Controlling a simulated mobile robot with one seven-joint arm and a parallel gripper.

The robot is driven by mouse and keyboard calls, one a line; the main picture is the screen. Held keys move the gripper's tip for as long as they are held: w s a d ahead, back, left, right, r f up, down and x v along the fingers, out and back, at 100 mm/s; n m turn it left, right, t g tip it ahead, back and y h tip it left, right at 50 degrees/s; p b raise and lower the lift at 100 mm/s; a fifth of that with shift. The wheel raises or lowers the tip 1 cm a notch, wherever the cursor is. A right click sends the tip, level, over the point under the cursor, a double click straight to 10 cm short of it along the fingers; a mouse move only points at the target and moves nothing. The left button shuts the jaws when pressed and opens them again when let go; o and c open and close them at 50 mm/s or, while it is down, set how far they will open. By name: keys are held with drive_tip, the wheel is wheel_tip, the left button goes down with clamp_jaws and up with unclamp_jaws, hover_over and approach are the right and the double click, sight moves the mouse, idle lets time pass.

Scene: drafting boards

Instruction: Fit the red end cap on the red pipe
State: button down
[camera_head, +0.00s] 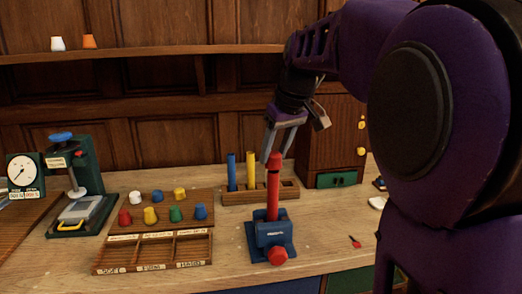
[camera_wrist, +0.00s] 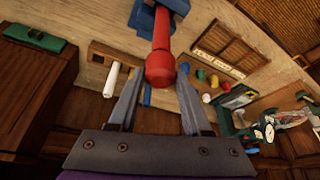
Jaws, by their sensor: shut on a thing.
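The red pipe (camera_head: 272,195) stands upright in a blue vise (camera_head: 272,238) on the bench. The red end cap (camera_head: 274,160) is at the pipe's top, in line with it; it also shows in the wrist view (camera_wrist: 160,70). My gripper (camera_head: 276,150) comes down from above, shut on the cap with a finger on each side. In the wrist view, my fingertips (camera_wrist: 160,78) flank the cap, and the pipe (camera_wrist: 161,30) runs away behind it. The cap seems to meet the pipe, but I cannot tell how far it is seated.
A rack (camera_head: 236,197) with blue and yellow pipes stands behind the vise. Several coloured caps, one of them red (camera_head: 125,217), sit on a board (camera_head: 158,196) at left, behind a compartment tray (camera_head: 152,268). A press (camera_head: 85,175) stands far left. Bench right of the vise is mostly clear.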

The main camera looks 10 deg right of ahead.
drive_tip(key=shift+f+b, duration=1.3)
drive_tip(key=shift+f, duration=0.55)
drive_tip(key=shift+c, duration=1.3)
unclamp_jaws()
drive_tip(key=shift+r, duration=0.1)
